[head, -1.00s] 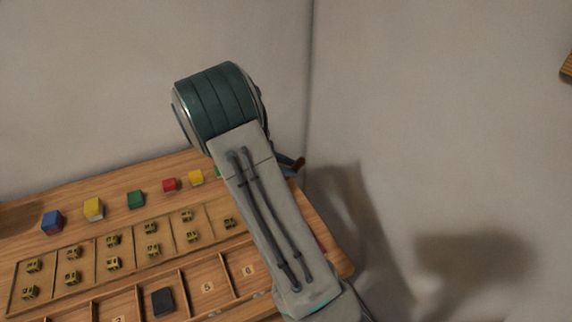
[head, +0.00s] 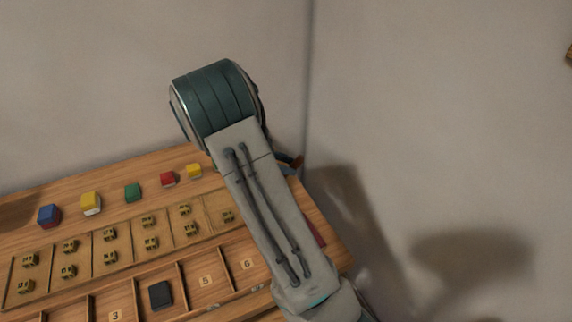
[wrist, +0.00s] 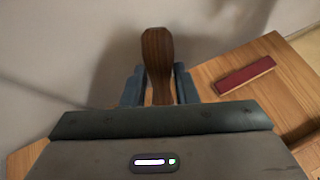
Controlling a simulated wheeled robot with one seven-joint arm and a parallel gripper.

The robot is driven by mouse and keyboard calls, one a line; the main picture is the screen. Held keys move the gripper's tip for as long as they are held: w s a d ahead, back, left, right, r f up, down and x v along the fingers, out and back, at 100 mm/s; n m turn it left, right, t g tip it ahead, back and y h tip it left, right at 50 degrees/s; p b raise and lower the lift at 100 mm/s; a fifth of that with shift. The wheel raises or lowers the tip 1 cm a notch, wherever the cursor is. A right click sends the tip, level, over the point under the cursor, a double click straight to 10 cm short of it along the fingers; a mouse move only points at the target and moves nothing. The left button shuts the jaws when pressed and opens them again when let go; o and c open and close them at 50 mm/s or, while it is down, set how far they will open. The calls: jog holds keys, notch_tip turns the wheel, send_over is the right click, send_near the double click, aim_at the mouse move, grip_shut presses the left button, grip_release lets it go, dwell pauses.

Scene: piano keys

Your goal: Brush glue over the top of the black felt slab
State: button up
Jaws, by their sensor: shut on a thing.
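The black felt slab (head: 160,294) lies flat in a compartment of the wooden tray, between the compartments marked 3 and 5. In the wrist view my gripper (wrist: 160,88) is shut on a dark wooden handle (wrist: 157,58), which stands up between the two blue fingers. I take it for the brush's handle; no bristles show. In the head view my arm hides most of the gripper, and only a bit of finger and handle (head: 292,161) shows past it, well away to the upper right of the slab. I cannot see glue on the slab.
Several coloured blocks (head: 133,192) stand in a row at the back of the table. A sectioned board with several small brass-coloured pieces (head: 150,243) lies before them. A dark red slab (wrist: 245,75) lies on the table's right side. Walls stand close behind and right.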

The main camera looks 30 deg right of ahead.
jog(key=shift+f, duration=0.5)
dwell(1.2)
jog(key=shift+r, duration=0.1)
jog(key=shift+r+p, duration=2.7)
jog(key=shift+r, duration=0.8)
jog(key=shift+w+d+r, duration=0.1)
jog(key=shift+w+d, duration=0.05)
jog(key=w+a+r+n+t+y, duration=0.35)
jog(key=w+a+n+t, duration=0.3)
jog(key=n+t, duration=0.55)
jog(key=s+a+f+n+t+y, duration=0.1)
jog(key=s+a+n+t+y, duration=0.1)
jog(key=a+n+y, duration=0.2)
jog(key=a+n, duration=0.1)
jog(key=a, duration=0.2)
jog(key=shift+s+a+f+n, duration=0.15)
jog(key=shift+a+f+n, duration=0.05)
jog(key=shift+a+n, duration=0.2)
